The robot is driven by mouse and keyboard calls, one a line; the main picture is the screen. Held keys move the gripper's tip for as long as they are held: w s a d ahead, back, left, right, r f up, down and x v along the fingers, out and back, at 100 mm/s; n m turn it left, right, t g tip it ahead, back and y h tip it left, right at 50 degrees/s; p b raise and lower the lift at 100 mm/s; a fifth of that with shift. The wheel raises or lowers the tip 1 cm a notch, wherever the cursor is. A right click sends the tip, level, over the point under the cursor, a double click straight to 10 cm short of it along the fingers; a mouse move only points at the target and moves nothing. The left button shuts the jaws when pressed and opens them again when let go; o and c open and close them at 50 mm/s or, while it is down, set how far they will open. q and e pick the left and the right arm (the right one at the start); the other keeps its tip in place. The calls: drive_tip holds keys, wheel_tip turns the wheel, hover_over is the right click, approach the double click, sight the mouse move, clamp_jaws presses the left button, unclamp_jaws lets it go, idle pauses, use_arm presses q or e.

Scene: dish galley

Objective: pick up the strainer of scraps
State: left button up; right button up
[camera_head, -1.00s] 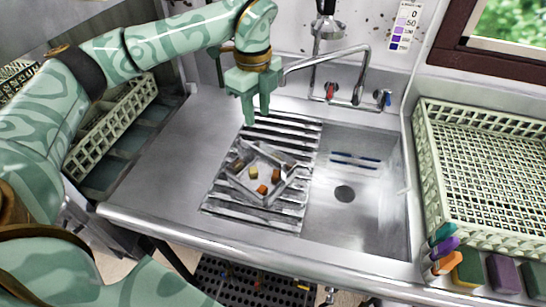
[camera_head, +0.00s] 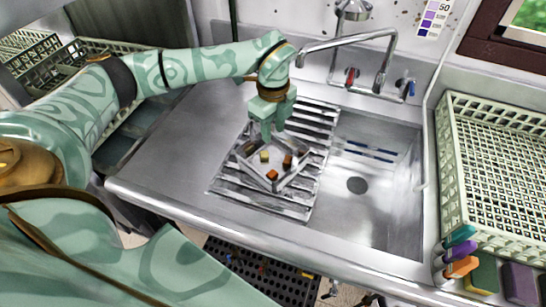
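The strainer (camera_head: 257,177) is a shallow square metal tray, set at an angle on the ribbed metal rack at the sink's left side. Several small orange, brown and yellow scraps (camera_head: 272,175) lie in it. My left gripper (camera_head: 272,133) points down at the strainer's far edge, with its two fingers apart. Its fingertips are close to the far rim; I cannot tell whether they touch it, as the fingers hide part of that edge. My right gripper is not in view.
The ribbed rack (camera_head: 296,210) spans the sink's left part, and the open basin (camera_head: 385,205) with its drain lies to the right. A faucet (camera_head: 345,45) rises behind. A pale green dish rack (camera_head: 490,165) stands at right. The left counter (camera_head: 175,150) is clear.

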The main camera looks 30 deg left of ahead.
sight(273, 134)
use_arm(q)
wheel_tip(273, 134, down, 3)
drive_tip(key=shift+f, duration=0.1)
clamp_jaws()
drive_tip(key=shift+r, duration=0.2)
